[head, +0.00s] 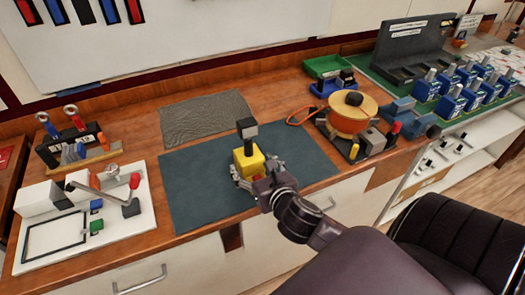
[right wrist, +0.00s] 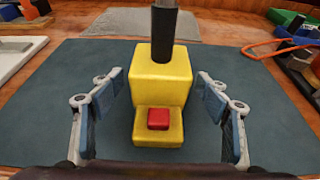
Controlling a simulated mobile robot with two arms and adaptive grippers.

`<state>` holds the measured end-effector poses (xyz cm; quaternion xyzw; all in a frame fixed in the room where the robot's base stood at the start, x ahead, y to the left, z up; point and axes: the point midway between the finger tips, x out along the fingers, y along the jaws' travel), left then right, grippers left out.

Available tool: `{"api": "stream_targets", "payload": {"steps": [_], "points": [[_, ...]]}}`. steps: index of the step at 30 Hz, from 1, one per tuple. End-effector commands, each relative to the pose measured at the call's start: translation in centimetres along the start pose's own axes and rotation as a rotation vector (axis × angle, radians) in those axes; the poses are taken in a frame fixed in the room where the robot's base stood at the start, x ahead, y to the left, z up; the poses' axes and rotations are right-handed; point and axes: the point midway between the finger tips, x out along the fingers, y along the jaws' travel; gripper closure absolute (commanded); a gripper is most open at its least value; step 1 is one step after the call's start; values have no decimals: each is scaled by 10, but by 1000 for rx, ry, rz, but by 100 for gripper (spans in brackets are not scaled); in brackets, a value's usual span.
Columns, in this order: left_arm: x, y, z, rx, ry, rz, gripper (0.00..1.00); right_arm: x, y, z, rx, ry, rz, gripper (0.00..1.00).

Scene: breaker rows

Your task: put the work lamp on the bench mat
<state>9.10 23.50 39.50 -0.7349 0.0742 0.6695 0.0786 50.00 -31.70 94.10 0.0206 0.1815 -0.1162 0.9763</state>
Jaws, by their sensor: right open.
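The work lamp (head: 249,163) has a yellow block body, a black post and a dark head with a light grey face. It stands upright on the dark blue-green bench mat (head: 195,195). In the right wrist view the lamp (right wrist: 162,74) shows its yellow step with a red button, and its post runs out of the top of the picture; the mat (right wrist: 275,115) lies under it. My right gripper (head: 257,178) is open, with one finger on each side of the lamp. In the right wrist view the fingers of my right gripper (right wrist: 157,82) stand apart from the yellow body.
A grey textured mat (head: 204,113) lies behind. At left is a white board (head: 40,240) with small parts. At right are an orange round device (head: 347,120), an orange cable loop (head: 300,115) and a row of blue breakers (head: 450,105). The mat around the lamp is clear.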

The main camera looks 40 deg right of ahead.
Motion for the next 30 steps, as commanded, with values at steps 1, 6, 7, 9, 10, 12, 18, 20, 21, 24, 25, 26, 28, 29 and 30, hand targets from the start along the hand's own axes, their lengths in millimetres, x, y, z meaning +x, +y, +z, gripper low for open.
{"api": "stream_targets", "payload": {"steps": [1,6,7,9,10,12,18,20,21,24,25,26,28,29,30], "points": [[2,0,0,0,0,0,60,-11,0,-2,-1,3,3,31],[6,1,1,0,-1,1,60,-48,0,-3,-2,3,2,31],[6,1,1,0,-1,1,60,-54,1,-3,-1,4,3,31],[8,1,2,-1,-2,1,60,-67,0,-2,0,3,2,31],[5,1,1,-1,-2,1,60,-73,0,0,1,4,1,31],[-2,1,1,-1,-3,1,60,-81,0,1,0,5,1,31],[-6,1,1,-1,-3,1,60,-95,0,1,1,2,0,31],[-6,1,1,-1,-3,1,60,-96,0,0,1,2,0,31],[-6,1,1,-1,-3,1,60,-97,0,0,1,1,0,31],[-6,1,1,-2,-3,1,60,-97,0,0,1,0,1,31],[-6,0,1,-2,-3,1,60,-97,0,0,1,0,1,31],[-6,0,1,-2,-3,1,60,-96,0,0,1,0,1,31],[-6,0,1,-2,-3,1,60,-96,0,0,1,0,0,31],[-6,0,1,-2,-3,1,60,-96,0,0,1,0,0,31],[-6,0,1,-2,-3,1,60,-96,0,0,1,0,0,31]]}}
